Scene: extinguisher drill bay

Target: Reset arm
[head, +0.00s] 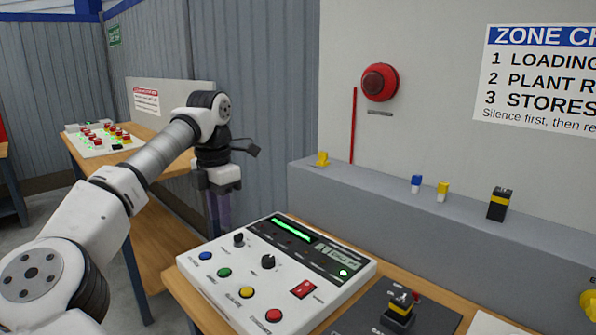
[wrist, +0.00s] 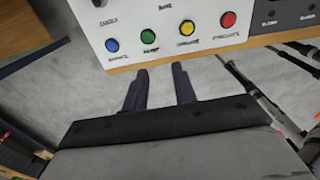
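My arm reaches up from the lower left of the head view, bends at the top, and hangs my gripper (head: 217,222) downward, left of the white control panel (head: 207,287). In the wrist view my gripper (wrist: 157,84) shows two dark fingers apart with bare floor between them. It is open, empty and touching nothing that I can see. The panel carries a blue button (head: 205,256), a green button (head: 224,272), a yellow button (head: 246,292) and a red button (head: 274,315). It also has black knobs, a red switch (head: 303,289) and a lit green bar (head: 292,230).
A dark box with a yellow-banded switch (head: 399,312) sits right of the panel. A grey ledge (head: 450,243) behind holds small yellow, blue and black pieces. A red alarm (head: 379,82) hangs on the wall. Another table (head: 150,135) with a button board (head: 103,137) stands behind my arm.

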